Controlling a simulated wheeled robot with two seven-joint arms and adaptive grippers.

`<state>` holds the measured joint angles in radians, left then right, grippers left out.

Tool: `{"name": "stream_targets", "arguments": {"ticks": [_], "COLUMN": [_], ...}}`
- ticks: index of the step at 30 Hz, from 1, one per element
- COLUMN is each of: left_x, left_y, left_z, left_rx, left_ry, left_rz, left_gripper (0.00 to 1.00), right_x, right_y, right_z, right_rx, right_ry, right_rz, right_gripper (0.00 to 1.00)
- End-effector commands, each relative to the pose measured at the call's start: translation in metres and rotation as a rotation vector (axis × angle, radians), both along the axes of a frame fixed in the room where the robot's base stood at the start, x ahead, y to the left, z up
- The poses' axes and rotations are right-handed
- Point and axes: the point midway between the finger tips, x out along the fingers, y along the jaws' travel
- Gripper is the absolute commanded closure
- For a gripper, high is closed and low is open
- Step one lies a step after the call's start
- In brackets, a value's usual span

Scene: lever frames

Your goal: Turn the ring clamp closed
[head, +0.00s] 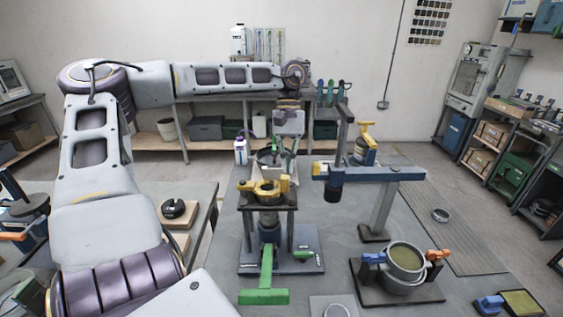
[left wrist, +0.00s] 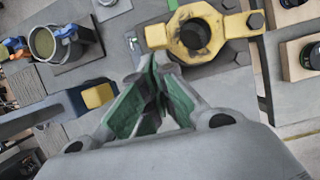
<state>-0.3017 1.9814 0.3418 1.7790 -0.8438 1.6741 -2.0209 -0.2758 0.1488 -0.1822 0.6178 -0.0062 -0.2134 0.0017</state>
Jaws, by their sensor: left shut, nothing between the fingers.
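A yellow ring-shaped clamp (head: 266,188) with two side arms lies flat on top of a dark stand with a green lever (head: 265,282). In the left wrist view the yellow ring (left wrist: 190,60) shows its dark centre hole and bolts at one arm. My left gripper (head: 277,150) is behind and above the yellow ring, pointing down. Its green-padded fingers (left wrist: 157,75) are shut and empty, with the tips near the ring's edge; contact cannot be told. A second ring, grey with blue and orange handles (head: 405,258), surrounds an olive-topped pot at the right. My right gripper is out of view.
A blue lever arm (head: 350,174) on a grey post stands right of the yellow ring. A white bottle (head: 240,150) stands left of my gripper. A black round part (head: 174,208) sits on a board at the left.

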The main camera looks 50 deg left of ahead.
Motion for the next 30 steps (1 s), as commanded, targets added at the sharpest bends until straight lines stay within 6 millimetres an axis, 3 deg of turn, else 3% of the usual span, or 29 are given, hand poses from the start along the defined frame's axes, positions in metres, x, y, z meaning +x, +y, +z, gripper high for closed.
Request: {"name": "stream_targets", "arguments": {"ticks": [21,30], "left_x": [0.024,0.029], "left_y": [0.024,0.029], "left_z": [0.083,0.102], "left_rx": [0.001,-0.001], "left_ry": [-0.001,-0.001], "left_rz": [0.002,0.0], "left_gripper": [1.0,1.0], "right_x": [0.002,0.002], "right_y": [0.001,0.001], "right_z": [0.0,0.0], "right_rx": [0.002,0.002], "right_ry": [-0.003,-0.003], "right_rz": [0.0,0.0], "right_gripper": [0.6,0.6]}}
